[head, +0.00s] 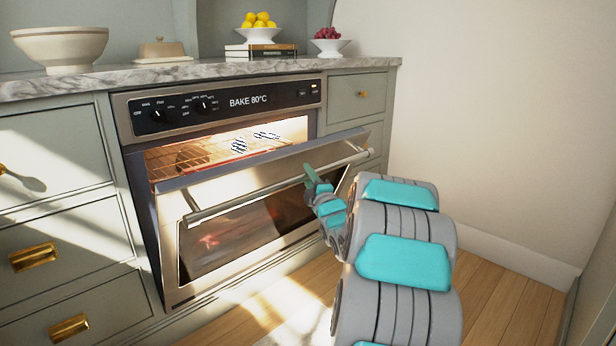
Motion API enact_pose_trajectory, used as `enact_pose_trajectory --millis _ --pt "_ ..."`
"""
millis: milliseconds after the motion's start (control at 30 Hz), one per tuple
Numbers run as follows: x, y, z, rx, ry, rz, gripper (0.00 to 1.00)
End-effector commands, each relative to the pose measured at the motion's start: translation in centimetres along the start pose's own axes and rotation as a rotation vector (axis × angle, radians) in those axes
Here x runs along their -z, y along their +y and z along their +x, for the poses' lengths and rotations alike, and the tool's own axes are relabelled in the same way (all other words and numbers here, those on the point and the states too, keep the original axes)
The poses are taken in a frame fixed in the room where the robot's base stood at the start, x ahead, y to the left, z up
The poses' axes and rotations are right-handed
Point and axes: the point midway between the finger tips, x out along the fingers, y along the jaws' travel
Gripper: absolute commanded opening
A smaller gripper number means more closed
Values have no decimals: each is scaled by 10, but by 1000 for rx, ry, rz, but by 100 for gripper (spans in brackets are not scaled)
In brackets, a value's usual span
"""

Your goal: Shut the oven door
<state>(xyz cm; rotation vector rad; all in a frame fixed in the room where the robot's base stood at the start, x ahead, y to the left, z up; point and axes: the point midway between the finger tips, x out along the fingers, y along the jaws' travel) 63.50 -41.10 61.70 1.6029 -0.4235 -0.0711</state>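The oven (222,105) is built into the cabinet, with a lit display reading BAKE 80°C. Its steel-framed glass door (240,240) is partly open, tilted outward at the top, with a gap above it. The door's long bar handle (250,199) runs along its upper front. Inside, a wire rack (165,158) holds a tray with striped round items. My gripper (311,178) is at the door's upper right part, by the handle. Whether it touches the door or handle I cannot tell. Its fingers are small and partly overlapped, so their opening is unclear.
A marble counter (120,80) carries a large bowl (60,48), a butter dish (161,50), books and fruit bowls. Drawers with brass handles flank the oven. A bare wall (490,120) stands at right. Wooden floor (490,290) is clear there.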

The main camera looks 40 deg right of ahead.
Motion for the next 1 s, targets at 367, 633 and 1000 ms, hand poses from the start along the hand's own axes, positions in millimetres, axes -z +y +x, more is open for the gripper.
enact_pose_trajectory --millis 367,633,1000 --pt "0 0 0 1 0 0 0" --pt "0 0 0 1 0 0 0" --pt "0 0 0 1 0 0 0"
